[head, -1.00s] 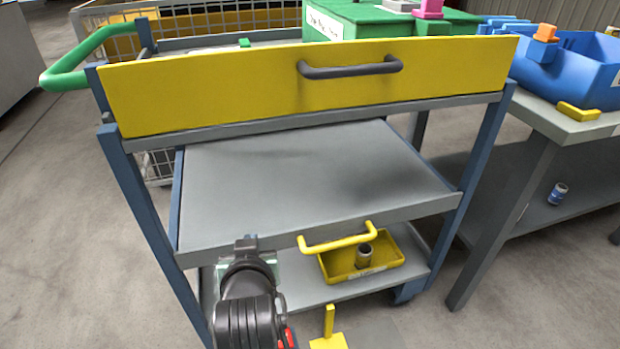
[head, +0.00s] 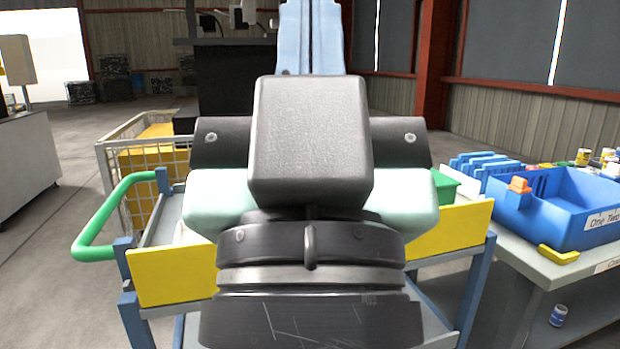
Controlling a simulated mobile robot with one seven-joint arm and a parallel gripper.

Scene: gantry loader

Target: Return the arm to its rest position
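My gripper (head: 310,150) fills the middle of the head view, raised and close to the camera. I see its dark block, the pale green housing on both sides and the dark ringed wrist below. Its fingers are hidden, so I cannot tell whether it is open or shut or holds anything. It hides the middle of the cart behind it.
A cart with a yellow front panel (head: 172,275) and a green handle (head: 95,225) stands behind my arm. A wire cage (head: 118,165) is at the left. At the right, a table (head: 525,262) bears a blue bin (head: 585,228) and a yellow handle-shaped piece (head: 558,255).

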